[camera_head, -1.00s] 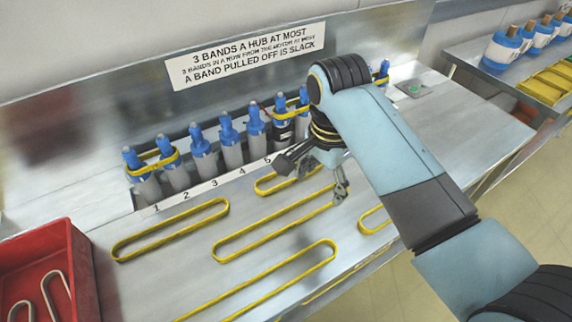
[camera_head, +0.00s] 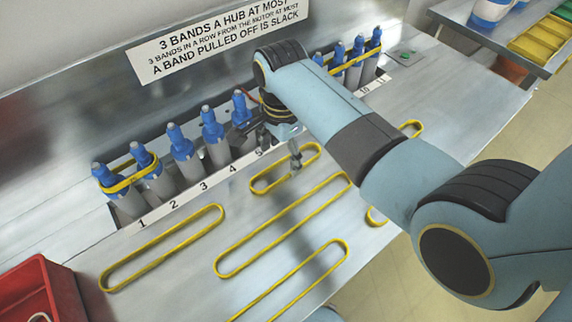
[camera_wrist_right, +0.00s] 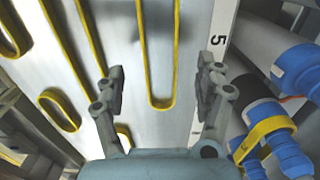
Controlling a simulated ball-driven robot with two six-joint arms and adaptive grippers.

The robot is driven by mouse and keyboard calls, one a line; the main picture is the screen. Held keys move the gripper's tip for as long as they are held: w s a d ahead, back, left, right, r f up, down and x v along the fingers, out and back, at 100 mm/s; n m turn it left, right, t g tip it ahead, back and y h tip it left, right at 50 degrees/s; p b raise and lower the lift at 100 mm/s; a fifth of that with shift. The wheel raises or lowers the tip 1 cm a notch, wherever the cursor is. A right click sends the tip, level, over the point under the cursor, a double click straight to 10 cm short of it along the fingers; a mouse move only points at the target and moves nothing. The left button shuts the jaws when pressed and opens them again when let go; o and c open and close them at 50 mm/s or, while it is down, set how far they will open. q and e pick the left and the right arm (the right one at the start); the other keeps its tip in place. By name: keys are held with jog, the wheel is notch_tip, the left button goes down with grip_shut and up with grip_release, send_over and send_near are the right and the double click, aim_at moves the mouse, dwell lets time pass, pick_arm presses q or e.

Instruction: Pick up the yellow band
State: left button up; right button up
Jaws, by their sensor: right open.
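Several yellow bands lie flat as long loops on the steel bench. A short one (camera_head: 268,188) lies in front of the strip mark 5; longer ones (camera_head: 165,245), (camera_head: 232,262) and (camera_head: 290,283) lie left and nearer. Another (camera_head: 415,124) is partly hidden by my right arm. My right gripper (camera_head: 280,152) is open and empty, over the short band in the head view. In the right wrist view, the open fingers (camera_wrist_right: 160,88) stand either side of a yellow band's rounded end (camera_wrist_right: 160,105); contact cannot be told. My left gripper is out of view.
A row of blue-topped hubs (camera_head: 183,143) stands along the back, behind a numbered strip. Yellow bands stretch around hubs at the left (camera_head: 118,187) and right (camera_head: 372,55). A red bin (camera_head: 60,285) stands at front left. A side table with trays is far right.

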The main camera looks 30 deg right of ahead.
aim_at(282, 172)
notch_tip(282, 172, down, 4)
jog(key=shift+f, duration=0.25)
jog(key=c, duration=0.6)
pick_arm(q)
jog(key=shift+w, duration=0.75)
pick_arm(e)
jog(key=c, duration=0.5)
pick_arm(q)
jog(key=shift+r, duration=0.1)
pick_arm(e)
jog(key=shift+r, duration=0.15)
